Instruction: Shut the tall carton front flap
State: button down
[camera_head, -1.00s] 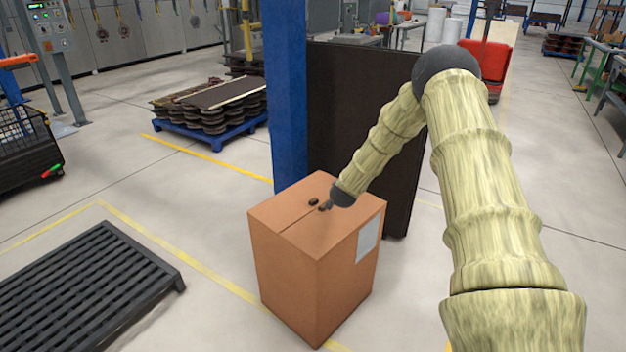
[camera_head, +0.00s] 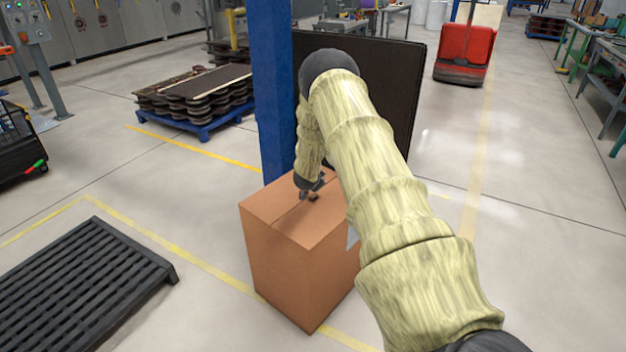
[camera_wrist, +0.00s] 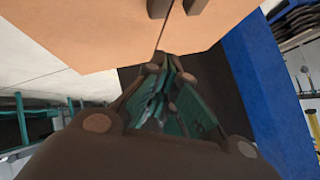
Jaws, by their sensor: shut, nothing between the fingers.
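The tall brown carton (camera_head: 276,262) stands upright on the floor in the head view. Its top looks flat, with a seam between two flaps and small dark knobs (camera_head: 313,197) near the seam. My arm hides part of the top and most of the pale label on its right side. My gripper (camera_head: 309,191) is low over the top, close to the knobs; I cannot tell if it touches. In the wrist view the carton top (camera_wrist: 90,30), its seam and two knobs fill the upper part. My gripper (camera_wrist: 168,75) is shut and empty there.
A blue post (camera_head: 272,90) and a dark panel (camera_head: 400,95) stand right behind the carton. A black slatted pallet (camera_head: 85,280) lies at left. A blue pallet of stacked parts (camera_head: 195,100) is farther back.

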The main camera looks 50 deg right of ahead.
aim_at(312, 196)
jog(key=f, duration=0.1)
jog(key=w+f+b, duration=0.2)
jog(key=f, duration=0.1)
jog(key=shift+w+f, duration=0.1)
jog(key=shift+w, duration=0.15)
jog(key=shift+w+a+f+b, duration=0.15)
jog(key=shift+w+f+b, duration=0.25)
jog(key=shift+f+b, duration=0.3)
jog(key=shift+f, duration=0.1)
jog(key=shift+r+p, duration=0.55)
jog(key=shift+r, duration=0.05)
notch_tip(312, 196, up, 4)
jog(key=shift+f+p, duration=0.15)
jog(key=shift+p, duration=0.95)
jog(key=a+r+b, duration=0.1)
jog(key=a+r, duration=0.5)
jog(key=a, duration=0.1)
jog(key=shift+s+r+b, duration=0.15)
jog(key=shift+s+b, duration=0.1)
jog(key=shift+b, duration=0.15)
